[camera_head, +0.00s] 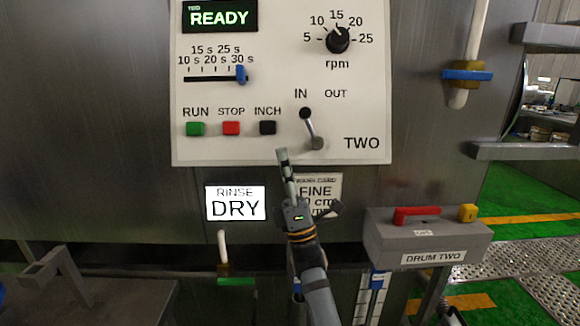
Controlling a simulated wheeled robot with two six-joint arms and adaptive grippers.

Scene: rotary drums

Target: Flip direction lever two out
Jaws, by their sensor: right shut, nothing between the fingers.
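The direction lever (311,128) is on the white control panel marked TWO (362,143). Its dark knob (306,113) points up and slightly left, under the IN label, with the OUT label to its right. Its grey round base (317,143) sits below the knob. My right gripper (283,156) is shut and empty, pointing up, with its fingertips at the panel's lower edge. In the picture they are left of and below the lever, and apart from it. My left gripper is not in view.
The panel also has green RUN (195,129), red STOP (231,128) and black INCH (267,127) buttons, a blue slider (241,74) and an rpm dial (338,40). A lit RINSE DRY sign (235,203) is below. A grey DRUM TWO box (428,240) stands at right.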

